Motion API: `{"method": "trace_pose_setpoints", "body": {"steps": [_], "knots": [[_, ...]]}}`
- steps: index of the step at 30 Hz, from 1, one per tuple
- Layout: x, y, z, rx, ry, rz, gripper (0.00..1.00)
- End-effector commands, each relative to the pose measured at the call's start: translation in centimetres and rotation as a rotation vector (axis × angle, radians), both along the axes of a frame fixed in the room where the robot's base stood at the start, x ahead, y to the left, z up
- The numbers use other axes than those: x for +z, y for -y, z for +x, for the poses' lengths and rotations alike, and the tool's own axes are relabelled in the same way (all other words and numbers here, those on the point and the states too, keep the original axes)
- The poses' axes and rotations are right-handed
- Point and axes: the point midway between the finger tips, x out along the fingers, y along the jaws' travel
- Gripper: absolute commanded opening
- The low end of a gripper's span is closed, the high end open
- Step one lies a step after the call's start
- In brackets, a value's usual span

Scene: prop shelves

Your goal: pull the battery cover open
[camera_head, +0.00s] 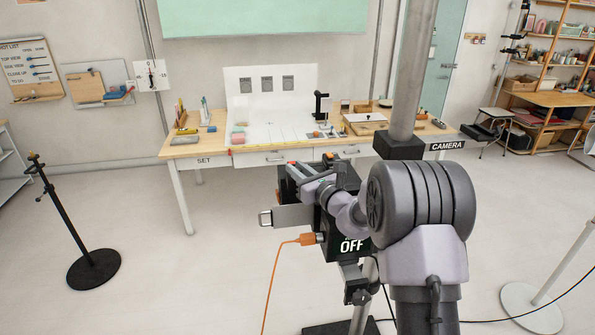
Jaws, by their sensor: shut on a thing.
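A black box-shaped camera (328,242) stands in front of me, with "OFF" lettered on its near face. My gripper (296,167) reaches over its upper left part and is shut at a dark panel there (287,188), which looks like the battery cover. The exact contact is hidden by the fingers and wrist, and how far the cover stands open cannot be told. A flat grey plate (293,216) with a pale loop at its end sticks out to the left. An orange plug (307,239) sits in the lower left side.
An orange cable (271,277) hangs from the plug to the floor. A long table (211,149) with props stands behind the camera. A black post stand (72,222) is at the left. The floor between stand and camera is free.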

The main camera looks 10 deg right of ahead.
Motion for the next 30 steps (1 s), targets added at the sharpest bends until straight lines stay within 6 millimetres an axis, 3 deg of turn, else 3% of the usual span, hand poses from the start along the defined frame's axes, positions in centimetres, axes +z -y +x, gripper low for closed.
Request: {"method": "trace_pose_setpoints", "body": {"steps": [3,4,6,15,19,23,30], "knots": [[0.1,0.0,0.0,0.0,0.001,0.001,0.0],[0.1,0.0,0.0,0.0,0.001,0.001,0.25],[0.0,0.0,0.0,0.0,0.001,0.001,0.38],[0.0,0.0,-0.1,0.0,0.0,0.001,0.38],[0.0,0.7,-1.3,-0.001,0.0,0.0,0.38],[0.0,1.9,-4.2,-0.003,-0.001,0.002,0.38],[0.0,4.7,-11.0,-0.005,0.0,0.002,0.38]]}}
